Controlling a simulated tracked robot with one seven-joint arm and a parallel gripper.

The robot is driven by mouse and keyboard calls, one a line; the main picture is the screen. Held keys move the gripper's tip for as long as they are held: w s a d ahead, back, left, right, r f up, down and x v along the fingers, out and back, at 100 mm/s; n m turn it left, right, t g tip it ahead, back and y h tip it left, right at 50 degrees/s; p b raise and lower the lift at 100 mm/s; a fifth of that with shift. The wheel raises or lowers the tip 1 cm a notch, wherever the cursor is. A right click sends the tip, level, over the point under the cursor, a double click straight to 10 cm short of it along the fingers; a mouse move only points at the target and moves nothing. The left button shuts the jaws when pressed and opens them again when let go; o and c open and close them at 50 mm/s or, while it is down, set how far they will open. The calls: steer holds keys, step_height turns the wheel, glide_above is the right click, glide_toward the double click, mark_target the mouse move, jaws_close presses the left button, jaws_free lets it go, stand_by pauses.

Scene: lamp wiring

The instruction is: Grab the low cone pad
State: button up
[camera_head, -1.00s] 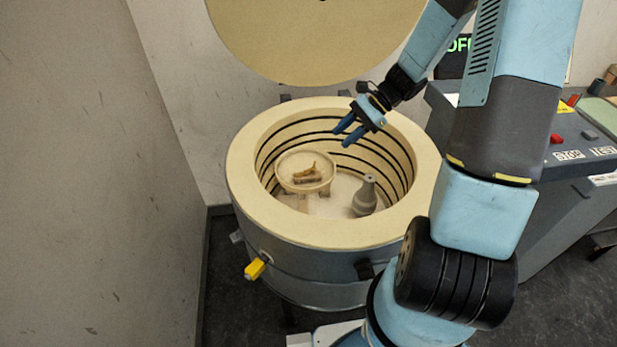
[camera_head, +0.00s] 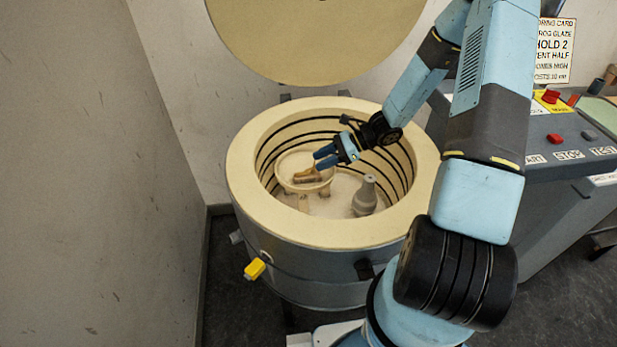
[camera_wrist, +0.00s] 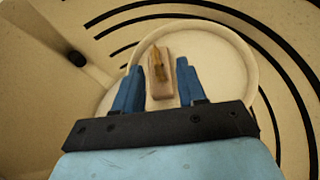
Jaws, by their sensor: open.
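The cone pad (camera_head: 308,176) is a small pinkish-tan block with yellowish-brown cones on it. It lies on a round, rimmed cream shelf (camera_head: 284,182) inside the kiln. In the wrist view the pad (camera_wrist: 162,88) lies between my two blue fingers, with a gap on each side. My gripper (camera_head: 320,159) is open and empty, reaching down into the kiln from the right, its fingertips over the shelf near the pad. I cannot tell the exact height of the fingers above the pad. The pad's far side is partly hidden by my gripper in the head view.
The round kiln (camera_head: 250,215) has a thick cream rim and dark coils on its inner wall. Its lid (camera_head: 315,40) stands open behind. A grey bottle-shaped piece (camera_head: 364,198) stands on the kiln floor right of the shelf. A control panel (camera_head: 560,140) is at the right.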

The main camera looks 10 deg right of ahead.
mark_target(309, 166)
steer(key=shift+s+x, duration=0.15)
steer(key=shift+x, duration=1.7)
steer(key=shift+s+x, duration=0.15)
steer(key=shift+x, duration=1.7)
steer(key=shift+a+r, duration=0.1)
steer(key=shift+r, duration=0.1)
steer(key=c, duration=0.7)
steer(key=shift+r, duration=0.1)
